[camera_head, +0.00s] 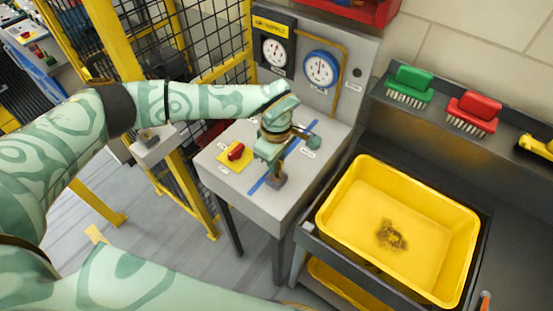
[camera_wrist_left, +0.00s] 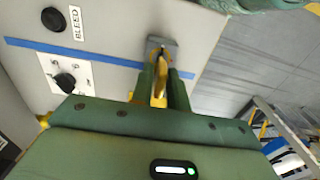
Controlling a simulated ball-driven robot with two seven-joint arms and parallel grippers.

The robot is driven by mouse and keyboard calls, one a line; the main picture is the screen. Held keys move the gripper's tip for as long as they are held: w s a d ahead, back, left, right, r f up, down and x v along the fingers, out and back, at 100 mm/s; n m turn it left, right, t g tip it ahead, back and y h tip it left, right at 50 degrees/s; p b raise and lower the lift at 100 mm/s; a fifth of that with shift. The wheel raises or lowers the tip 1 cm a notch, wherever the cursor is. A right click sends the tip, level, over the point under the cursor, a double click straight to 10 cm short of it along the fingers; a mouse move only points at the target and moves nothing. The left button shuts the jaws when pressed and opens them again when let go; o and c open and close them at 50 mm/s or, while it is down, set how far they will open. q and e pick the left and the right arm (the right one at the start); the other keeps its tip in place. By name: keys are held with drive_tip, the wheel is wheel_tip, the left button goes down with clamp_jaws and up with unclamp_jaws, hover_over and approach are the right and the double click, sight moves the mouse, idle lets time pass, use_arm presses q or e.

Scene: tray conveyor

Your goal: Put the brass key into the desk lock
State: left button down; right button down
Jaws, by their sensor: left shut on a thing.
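My left gripper (camera_head: 272,163) is over the grey desk, pointing down towards a small grey block, the desk lock (camera_head: 277,181), on the blue tape line. In the left wrist view the two green fingers of the gripper (camera_wrist_left: 160,80) are shut on the brass key (camera_wrist_left: 158,88), which shows as a yellow strip between them. The key's far end reaches the lock block (camera_wrist_left: 163,44) in that view. I cannot tell whether it is inside the lock or only in front of it. In the head view the key is hidden by the gripper. My right gripper is not in view.
A red switch on a yellow plate (camera_head: 236,153) is left of the tape. Gauges (camera_head: 320,68) stand behind the desk. A yellow tub (camera_head: 460,250) is at the right, with green (camera_head: 410,80) and red (camera_head: 475,108) brushes behind it. A yellow-framed mesh fence stands at the left.

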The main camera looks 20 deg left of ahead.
use_arm(q)
drive_tip(key=shift+f+b, duration=1.05)
drive_tip(key=shift+f, duration=0.6)
drive_tip(key=c, duration=1.3)
unclamp_jaws()
drive_tip(key=shift+r, duration=0.1)
wheel_tip(320, 180, up, 16)
drive_tip(key=shift+r, duration=0.1)
